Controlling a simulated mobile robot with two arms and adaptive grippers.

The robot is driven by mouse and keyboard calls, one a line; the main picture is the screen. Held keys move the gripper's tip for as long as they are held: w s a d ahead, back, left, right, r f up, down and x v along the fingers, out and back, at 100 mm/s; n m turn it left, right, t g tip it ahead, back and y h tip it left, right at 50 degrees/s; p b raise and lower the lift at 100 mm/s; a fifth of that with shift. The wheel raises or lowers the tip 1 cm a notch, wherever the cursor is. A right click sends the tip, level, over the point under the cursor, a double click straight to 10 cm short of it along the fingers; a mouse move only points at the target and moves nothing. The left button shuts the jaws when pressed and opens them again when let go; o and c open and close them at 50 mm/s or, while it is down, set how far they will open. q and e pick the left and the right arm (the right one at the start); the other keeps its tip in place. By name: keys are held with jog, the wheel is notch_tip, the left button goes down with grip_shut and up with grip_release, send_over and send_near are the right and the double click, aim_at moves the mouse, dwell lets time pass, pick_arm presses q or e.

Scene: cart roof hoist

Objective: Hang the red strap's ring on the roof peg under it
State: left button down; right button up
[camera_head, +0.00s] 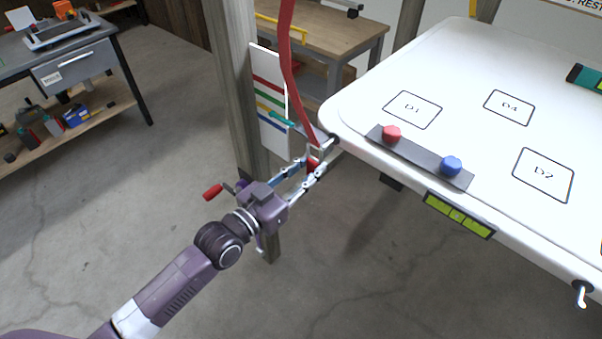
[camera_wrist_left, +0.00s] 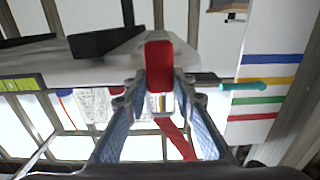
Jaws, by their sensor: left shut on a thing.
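The red strap (camera_head: 291,75) hangs down from the top of the head view to the near left corner of the white roof (camera_head: 455,70). My left gripper (camera_head: 318,156) is shut on its red lower end, just beside that corner. In the left wrist view a red end piece (camera_wrist_left: 159,66) sits between the fingertips (camera_wrist_left: 160,98), with the strap (camera_wrist_left: 176,140) slanting away behind. A small pale frame shape shows between the fingers; I cannot tell whether it is the ring. A metal hook (camera_head: 582,294) shows at another roof corner. My right gripper is out of view.
A board with coloured stripes (camera_head: 268,95) and a teal pointer (camera_head: 283,119) stands on a wooden post (camera_head: 232,60) close behind the gripper. A red crank handle (camera_head: 213,192) is beside my wrist. A strip with red and blue knobs (camera_head: 425,155) lies on the roof.

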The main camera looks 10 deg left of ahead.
pick_arm(q)
jog(key=shift+b+x, duration=0.4)
jog(key=shift+x, duration=1.55)
jog(key=shift+w+d+f+b, duration=0.4)
jog(key=shift+w+f, duration=0.15)
jog(key=shift+f, duration=0.1)
jog(key=c, duration=1.5)
grip_release()
jog(key=shift+c, duration=0.2)
jog(key=shift+s+a, duration=0.1)
jog(key=v, duration=1.1)
jog(key=shift+s+a, duration=0.2)
jog(key=shift+s, duration=0.15)
